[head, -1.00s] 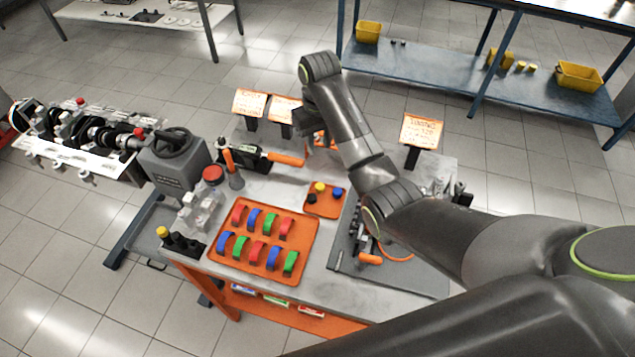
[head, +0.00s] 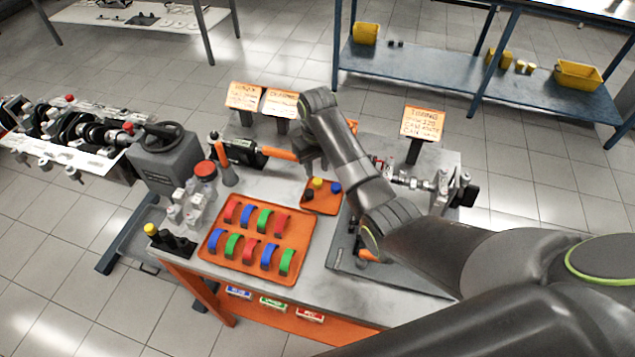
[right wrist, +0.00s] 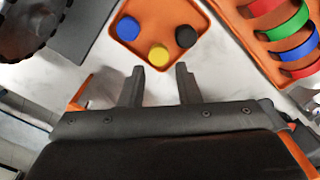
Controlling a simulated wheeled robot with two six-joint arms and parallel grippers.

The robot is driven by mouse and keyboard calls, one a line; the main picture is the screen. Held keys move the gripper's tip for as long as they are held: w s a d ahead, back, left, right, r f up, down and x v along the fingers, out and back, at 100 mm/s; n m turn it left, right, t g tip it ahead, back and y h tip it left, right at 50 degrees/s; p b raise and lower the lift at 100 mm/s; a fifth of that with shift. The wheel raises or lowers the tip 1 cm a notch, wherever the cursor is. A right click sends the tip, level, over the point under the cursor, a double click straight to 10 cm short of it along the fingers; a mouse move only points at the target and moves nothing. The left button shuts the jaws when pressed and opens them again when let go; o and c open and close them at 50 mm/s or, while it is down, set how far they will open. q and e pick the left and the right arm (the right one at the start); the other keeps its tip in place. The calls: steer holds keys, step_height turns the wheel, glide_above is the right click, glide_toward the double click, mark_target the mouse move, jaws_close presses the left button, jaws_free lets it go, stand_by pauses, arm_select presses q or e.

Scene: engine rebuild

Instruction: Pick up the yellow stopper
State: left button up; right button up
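The yellow stopper (head: 318,183) sits in a small orange tray (head: 322,207) between a black stopper (head: 309,194) and a blue stopper (head: 336,188). In the right wrist view the yellow stopper (right wrist: 159,56) lies just beyond my fingertips, between the blue one (right wrist: 128,28) and the black one (right wrist: 186,37). My right gripper (right wrist: 157,76) is open and empty, its two fingers apart and pointing at the tray's edge. In the head view the right gripper (head: 311,165) is just behind the small tray, partly hidden by its arm. My left gripper is not in view.
A larger orange tray (head: 209,250) with red, blue and green curved pieces is in front. A black holder with a yellow-topped piece (head: 151,230) stands at the table's left corner. An orange-handled tool (head: 280,153) and sign stands (head: 243,97) are behind. A grey mat (head: 345,262) lies right.

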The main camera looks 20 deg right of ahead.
mark_target(317, 181)
steer(key=shift+f+p, duration=0.4)
steer(key=shift+f, duration=2.15)
jaws_close()
